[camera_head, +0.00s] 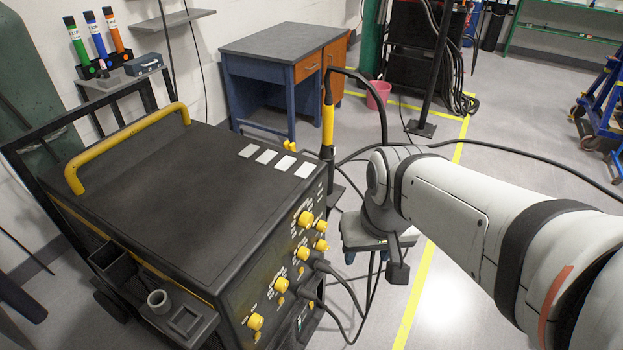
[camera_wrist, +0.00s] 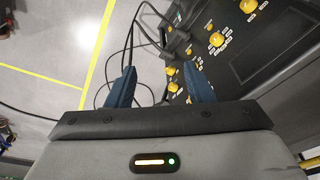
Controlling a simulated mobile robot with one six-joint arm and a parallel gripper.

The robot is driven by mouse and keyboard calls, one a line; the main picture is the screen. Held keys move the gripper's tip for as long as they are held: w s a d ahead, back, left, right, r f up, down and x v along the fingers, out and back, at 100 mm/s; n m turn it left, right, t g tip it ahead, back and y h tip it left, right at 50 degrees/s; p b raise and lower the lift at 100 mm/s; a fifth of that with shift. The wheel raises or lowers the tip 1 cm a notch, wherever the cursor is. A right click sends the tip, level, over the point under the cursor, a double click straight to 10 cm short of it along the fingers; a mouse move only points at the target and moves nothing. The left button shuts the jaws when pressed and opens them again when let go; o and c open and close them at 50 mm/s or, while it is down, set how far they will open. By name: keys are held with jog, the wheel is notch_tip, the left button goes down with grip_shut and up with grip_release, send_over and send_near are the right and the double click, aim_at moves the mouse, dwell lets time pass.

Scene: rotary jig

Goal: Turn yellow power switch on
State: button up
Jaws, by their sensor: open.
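A black power unit (camera_head: 170,190) stands at the left in the head view, with several yellow knobs on its front panel. One large yellow knob (camera_head: 305,218) is near the panel's upper right; others sit lower, such as one at the lower left (camera_head: 255,321). I cannot tell which is the power switch or its setting. In the wrist view the panel is at upper right, with a yellow knob (camera_wrist: 216,39) beyond my right finger. My gripper (camera_wrist: 159,67) is open with two blue fingers and nothing visibly held. Its fingers are not clear in the head view.
Black cables (camera_head: 342,280) hang from plugs on the panel and loop beside the unit. A yellow-handled torch (camera_head: 328,122) stands at its far corner. A blue desk (camera_head: 275,75) and a pink bucket (camera_head: 378,94) are behind. Open floor lies at the right.

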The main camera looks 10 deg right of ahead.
jog(key=shift+o, duration=0.9)
jog(key=a+f+m+g+y+b, duration=0.1)
jog(key=f+m+b, duration=0.1)
jog(key=f, duration=0.3)
jog(key=w+a+f+m+g+y+b, duration=0.1)
jog(key=a+f+m+y+b, duration=0.1)
jog(key=f+b, duration=0.3)
jog(key=shift+w+a+f+m+g, duration=0.3)
jog(key=shift+f+g, duration=0.1)
jog(key=shift+f, duration=0.2)
jog(key=m+t+y+b, duration=1.1)
jog(key=m+b, duration=0.9)
jog(key=b, duration=0.1)
send_near(323, 247)
notch_tip(323, 247, down, 2)
jog(key=w, duration=0.2)
jog(key=b+x, duration=0.2)
jog(key=x, duration=0.5)
jog(key=shift+s+a+r, duration=0.1)
jog(key=shift+a, duration=0.2)
